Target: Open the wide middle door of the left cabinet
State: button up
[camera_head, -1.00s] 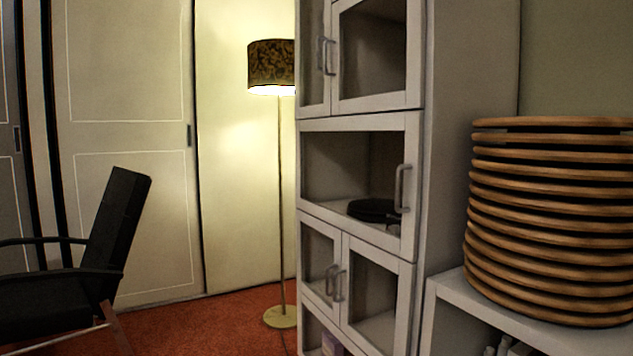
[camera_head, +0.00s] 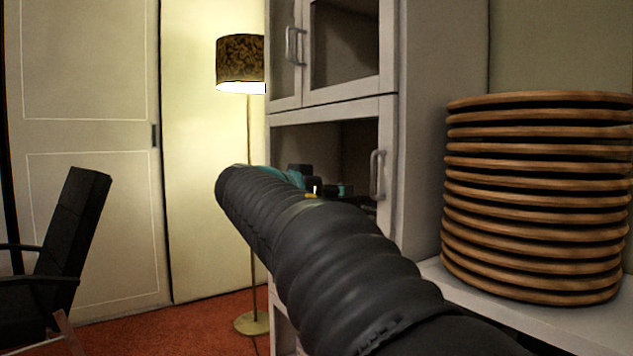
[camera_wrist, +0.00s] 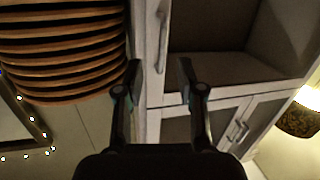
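The cabinet's wide middle door (camera_head: 330,112) is shut, with a pale frame and a dark glass panel. Its vertical bar handle (camera_head: 377,175) is at the right edge. My black arm crosses in front and hides most of the door's lower part. In the wrist view, which is turned upside down, the handle (camera_wrist: 161,42) shows between and beyond the fingertips of my gripper (camera_wrist: 160,70). The fingers are open, one on each side of the handle's line. I see no contact with it. In the head view the gripper is mostly hidden behind my arm.
A tall stack of wooden-rimmed discs (camera_head: 535,200) stands on a low white unit (camera_head: 440,270) right of the cabinet. Paired upper doors (camera_head: 345,45) are shut. A floor lamp (camera_head: 240,62) and a dark chair (camera_head: 70,230) stand left, with red carpet between.

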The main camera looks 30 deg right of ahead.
aim_at(371, 172)
jog(key=shift+m+h, duration=0.8)
jog(key=r+x, duration=0.1)
jog(key=x, duration=0.4)
jog(key=p+x, duration=0.1)
jog(key=x, duration=0.4)
jog(key=w+r+p+x, duration=0.1)
jog(key=x, duration=0.4)
jog(key=shift+a+r, duration=0.2)
jog(key=shift+r, duration=0.1)
grip_shut()
